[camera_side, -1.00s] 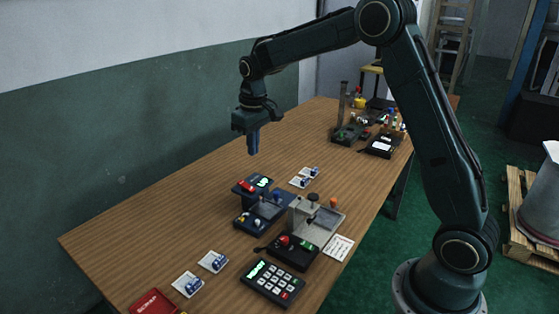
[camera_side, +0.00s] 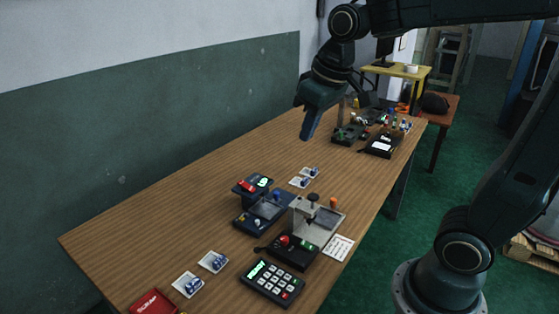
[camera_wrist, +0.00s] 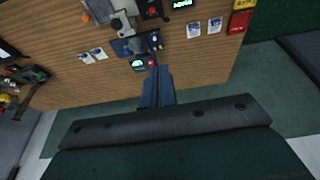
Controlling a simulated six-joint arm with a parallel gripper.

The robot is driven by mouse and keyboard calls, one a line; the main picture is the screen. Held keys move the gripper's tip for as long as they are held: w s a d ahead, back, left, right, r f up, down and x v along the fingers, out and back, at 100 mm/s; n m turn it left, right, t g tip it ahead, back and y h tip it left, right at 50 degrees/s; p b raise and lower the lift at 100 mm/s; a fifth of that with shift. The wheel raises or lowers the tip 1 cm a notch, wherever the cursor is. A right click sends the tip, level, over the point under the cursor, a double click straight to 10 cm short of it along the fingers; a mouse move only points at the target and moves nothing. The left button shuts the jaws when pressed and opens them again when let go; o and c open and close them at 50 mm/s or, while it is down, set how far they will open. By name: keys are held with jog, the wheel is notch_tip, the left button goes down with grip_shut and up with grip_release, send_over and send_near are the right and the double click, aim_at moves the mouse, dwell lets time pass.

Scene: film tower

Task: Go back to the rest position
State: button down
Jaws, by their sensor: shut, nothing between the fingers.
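My gripper (camera_side: 309,124) is shut and empty. In the side view it hangs in the air above the far half of the wooden table (camera_side: 190,195), its blue fingers pointing down and slightly left. In the wrist view the closed blue fingers (camera_wrist: 157,86) show in the middle, with the table below them. Nothing touches the gripper. No marker for a rest position shows in either view.
A dark blue device (camera_side: 262,210), a grey fixture (camera_side: 318,220) and a keypad (camera_side: 271,281) stand on the near half. More devices (camera_side: 380,145) stand at the far end. The table's left side is clear.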

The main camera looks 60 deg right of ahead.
jog(key=s+a+f+t, duration=0.2)
jog(key=s, duration=1.1)
jog(key=shift+s+f, duration=0.2)
